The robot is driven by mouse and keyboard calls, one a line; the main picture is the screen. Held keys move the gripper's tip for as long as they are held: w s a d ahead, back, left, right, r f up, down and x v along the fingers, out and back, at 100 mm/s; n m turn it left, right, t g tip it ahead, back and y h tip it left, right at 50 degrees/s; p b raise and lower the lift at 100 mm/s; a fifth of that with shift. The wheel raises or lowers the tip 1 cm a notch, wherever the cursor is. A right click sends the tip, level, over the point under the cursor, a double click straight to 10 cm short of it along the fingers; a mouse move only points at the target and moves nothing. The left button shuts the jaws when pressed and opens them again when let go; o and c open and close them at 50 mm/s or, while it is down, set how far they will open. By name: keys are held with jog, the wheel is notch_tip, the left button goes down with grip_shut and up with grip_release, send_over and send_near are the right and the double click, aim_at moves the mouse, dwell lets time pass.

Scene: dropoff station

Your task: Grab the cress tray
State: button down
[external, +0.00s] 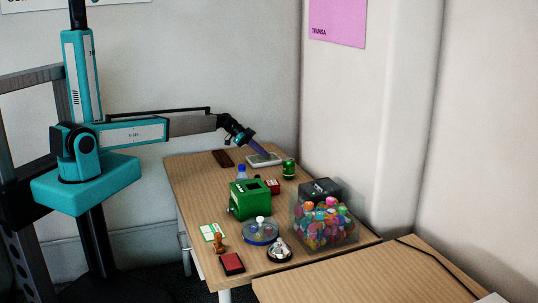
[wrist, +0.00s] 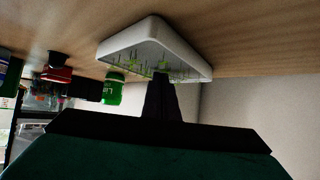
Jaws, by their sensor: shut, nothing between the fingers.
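The cress tray (external: 265,160) is a shallow white tray at the far end of the wooden table in the external view. In the wrist view, where the table appears at the top, the tray (wrist: 183,42) shows its white rim and small green sprouts inside. My gripper (external: 252,148) is at the tray in the external view, over its near-left side. In the wrist view the dark fingers (wrist: 161,82) are together and empty, with their tips overlapping the tray's edge in the picture. I cannot tell whether they touch it.
A green can (external: 289,169) stands just right of the tray, and a dark brown block (external: 222,158) lies to its left. The wall is close behind.

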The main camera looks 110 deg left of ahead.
aim_at(237, 157)
jog(key=shift+f+b, duration=0.3)
jog(key=shift+b, duration=0.3)
jog(key=shift+d+f, duration=0.15)
jog(key=shift+f, duration=0.05)
jog(key=shift+s, duration=0.1)
jog(key=shift+s+f, duration=0.1)
jog(key=shift+s, duration=0.05)
jog(key=s+b, duration=0.8)
jog(key=s, duration=0.6)
jog(key=shift+s+f, duration=0.2)
jog(key=shift+w+r, duration=0.2)
dwell(0.4)
jog(key=shift+w+r, duration=0.1)
jog(key=shift+r, duration=0.75)
